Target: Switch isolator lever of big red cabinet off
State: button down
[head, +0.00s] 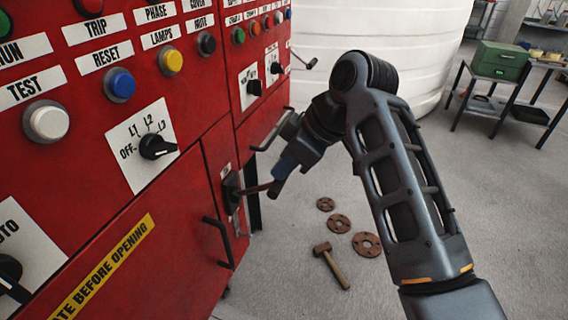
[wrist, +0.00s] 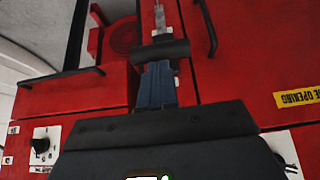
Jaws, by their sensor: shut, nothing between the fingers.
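The big red cabinet (head: 185,210) fills the left of the head view. Its isolator lever (head: 256,188) sticks out from a dark mount (head: 231,190) on the lower door near the corner. My gripper (head: 276,188) is at the lever's outer end, with its blue fingers pointing down. In the wrist view the shut blue fingers (wrist: 157,85) reach up to a dark bar, which looks like the lever (wrist: 160,52), across their tips. Nothing is held between the fingers. I cannot tell whether they touch the lever.
A door handle (head: 218,242) is left of the lever, and another bar handle (head: 275,130) is above it. A hammer (head: 331,265) and rusty flanges (head: 366,244) lie on the floor. A white tank (head: 400,40) and workbench (head: 490,85) stand behind. Floor at right is clear.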

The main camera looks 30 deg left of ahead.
jog(key=shift+d+f+y+b, duration=0.3)
jog(key=shift+d+f+y, duration=0.05)
jog(key=shift+f+y, duration=0.05)
jog(key=shift+w+d+f, duration=0.1)
jog(key=shift+d+f+y+b, duration=0.3)
jog(key=shift+f+y+b, duration=0.1)
jog(key=shift+f+b, duration=0.1)
notch_tip(320, 180, down, 17)
jog(key=d+g+y+b, duration=0.1)
jog(key=g+y+b, duration=0.2)
jog(key=y+b, duration=0.8)
jog(key=b, duration=1.7)
jog(key=shift+w+d+r, duration=0.15)
jog(key=shift+w+d, duration=0.1)
